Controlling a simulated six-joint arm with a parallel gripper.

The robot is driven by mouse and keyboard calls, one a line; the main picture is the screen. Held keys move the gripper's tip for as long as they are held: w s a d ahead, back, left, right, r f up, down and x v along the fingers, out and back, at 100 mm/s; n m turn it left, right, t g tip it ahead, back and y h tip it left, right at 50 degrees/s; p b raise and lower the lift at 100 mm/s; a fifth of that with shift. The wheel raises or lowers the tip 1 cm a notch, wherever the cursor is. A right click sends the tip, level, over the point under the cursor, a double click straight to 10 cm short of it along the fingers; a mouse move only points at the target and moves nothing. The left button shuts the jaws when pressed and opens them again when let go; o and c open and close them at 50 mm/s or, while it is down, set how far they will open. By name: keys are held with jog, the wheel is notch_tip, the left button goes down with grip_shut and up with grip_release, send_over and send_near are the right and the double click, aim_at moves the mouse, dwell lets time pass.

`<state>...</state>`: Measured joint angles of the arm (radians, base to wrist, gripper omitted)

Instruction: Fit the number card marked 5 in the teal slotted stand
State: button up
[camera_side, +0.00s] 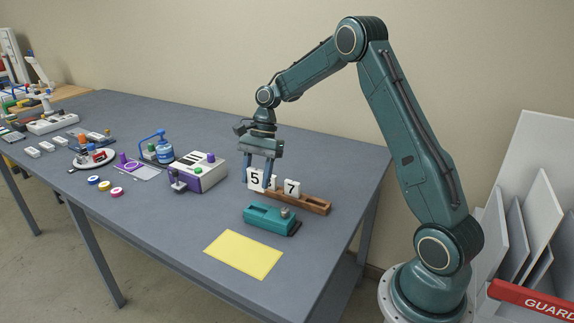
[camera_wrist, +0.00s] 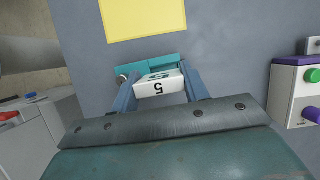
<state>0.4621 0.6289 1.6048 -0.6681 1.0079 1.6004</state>
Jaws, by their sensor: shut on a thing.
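The white number card marked 5 (camera_side: 254,178) is between the fingers of my gripper (camera_side: 260,177), which is shut on it. In the wrist view the card (camera_wrist: 158,86) shows its 5 upside down, with my gripper's fingers (camera_wrist: 161,91) on either side. The teal slotted stand (camera_side: 268,219) lies on the table in front of the card in the side view, apart from it. In the wrist view the stand (camera_wrist: 147,70) shows beyond the card, partly hidden by it. I cannot tell how far the card is above the wooden rack.
A wooden rack (camera_side: 314,204) behind the stand holds a white card marked 7 (camera_side: 291,188). A yellow sheet (camera_side: 243,254) lies in front of the stand. A white and purple machine (camera_side: 198,173) stands to the left. The grey table (camera_side: 320,160) is clear behind the rack.

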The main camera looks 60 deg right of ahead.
aim_at(257, 189)
jog(key=shift+f, duration=2.55)
jog(key=shift+f, duration=1.25)
dwell(3.0)
jog(key=o, duration=1)
jog(key=shift+o, duration=0.6)
jog(key=shift+o, duration=1.3)
